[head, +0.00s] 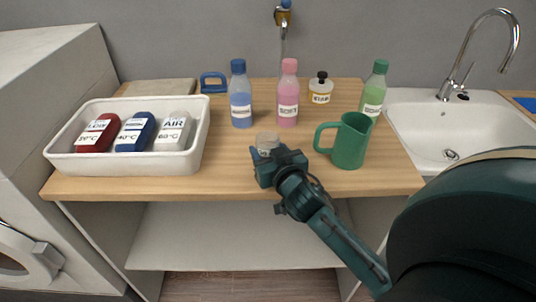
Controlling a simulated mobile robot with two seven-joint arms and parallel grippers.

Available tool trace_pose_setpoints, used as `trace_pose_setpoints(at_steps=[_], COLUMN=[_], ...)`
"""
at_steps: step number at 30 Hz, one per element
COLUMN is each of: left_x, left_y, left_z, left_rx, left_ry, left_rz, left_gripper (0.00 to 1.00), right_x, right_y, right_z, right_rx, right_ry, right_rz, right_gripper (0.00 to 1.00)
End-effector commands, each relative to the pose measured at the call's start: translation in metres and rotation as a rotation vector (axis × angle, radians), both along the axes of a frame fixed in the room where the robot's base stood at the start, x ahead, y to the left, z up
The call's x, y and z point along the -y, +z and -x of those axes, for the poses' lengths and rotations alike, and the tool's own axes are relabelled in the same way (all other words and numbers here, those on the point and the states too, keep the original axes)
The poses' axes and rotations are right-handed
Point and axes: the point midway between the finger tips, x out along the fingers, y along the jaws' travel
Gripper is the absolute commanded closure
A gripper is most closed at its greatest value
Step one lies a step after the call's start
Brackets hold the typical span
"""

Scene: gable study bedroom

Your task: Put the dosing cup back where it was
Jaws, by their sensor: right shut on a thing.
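The dosing cup (266,140), small and clear, is at my right gripper (264,156) over the middle of the wooden worktop (225,180). The gripper is shut on it and hides its lower part. I cannot tell whether the cup touches the worktop. A blue bottle (240,100) and a pink bottle (288,100) stand upright behind it. My left gripper is not in view.
A green jug (351,142) stands close right of my gripper, before a green bottle (374,88). A small labelled jar (321,90) and a blue frame-like object (212,84) are at the back. A white tray (130,165) with several labelled packs is left; the sink (420,135) is right.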

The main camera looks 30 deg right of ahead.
Motion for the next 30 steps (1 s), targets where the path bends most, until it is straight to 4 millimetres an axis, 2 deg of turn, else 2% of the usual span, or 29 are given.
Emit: trace_pose_setpoints(at_steps=[2, 12, 13, 18, 21, 30], left_x=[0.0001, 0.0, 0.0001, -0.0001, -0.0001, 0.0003], left_y=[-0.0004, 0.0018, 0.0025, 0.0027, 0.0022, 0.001], left_z=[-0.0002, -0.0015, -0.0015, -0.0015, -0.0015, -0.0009], left_rx=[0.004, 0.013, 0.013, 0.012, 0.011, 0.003], left_ry=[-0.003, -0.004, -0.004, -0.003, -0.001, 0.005], left_rz=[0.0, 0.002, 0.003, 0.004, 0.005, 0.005], left_gripper=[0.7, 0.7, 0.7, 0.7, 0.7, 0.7], right_x=[-0.0002, -0.0004, -0.0004, -0.0004, -0.0004, -0.0007], right_y=[-0.0086, -0.0119, -0.0114, -0.0108, -0.0108, -0.0068], right_z=[0.0003, 0.0003, 0.0002, 0.0003, 0.0003, 0.0021], right_rx=[-0.001, 0.001, 0.0, 0.0, 0.0, 0.0], right_ry=[0.0, 0.001, 0.001, 0.001, 0.001, 0.001], right_rz=[0.0, -0.001, -0.001, 0.0, 0.0, 0.0], right_gripper=[0.76, 0.76, 0.49, 0.35, 0.28, 0.28])
